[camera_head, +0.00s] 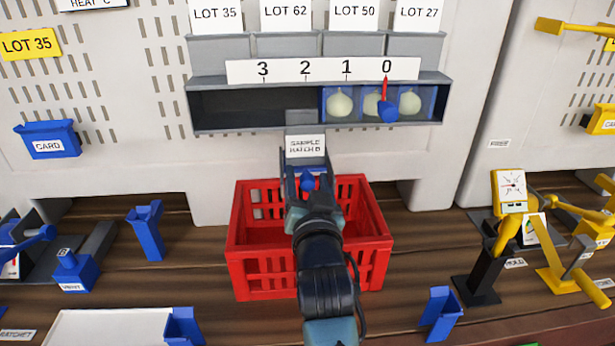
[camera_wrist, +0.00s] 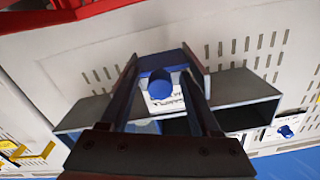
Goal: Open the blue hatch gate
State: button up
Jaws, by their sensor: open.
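The blue hatch gate shows in the wrist view as a blue plate (camera_wrist: 158,64) with a round blue knob (camera_wrist: 160,85) in front. In the head view only the small blue knob (camera_head: 308,182) shows clearly, below a white "SAMPLE HATCH B" label (camera_head: 305,146). My gripper (camera_head: 307,168) is open, with its fingers on either side of the knob. The wrist view also shows the open fingers (camera_wrist: 161,62) flanking the knob, with gaps visible; contact cannot be told. My arm hides part of the hatch in the head view.
A red crate (camera_head: 245,268) stands below the hatch, under my arm. Above, a grey channel (camera_head: 235,107) holds a blue carriage with three pale onions at its right; a red pointer (camera_head: 385,88) marks 0. Blue brackets (camera_head: 146,230) and yellow fixtures (camera_head: 511,200) stand at the sides.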

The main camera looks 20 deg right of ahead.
grip_shut()
dwell(0.4)
dwell(1.1)
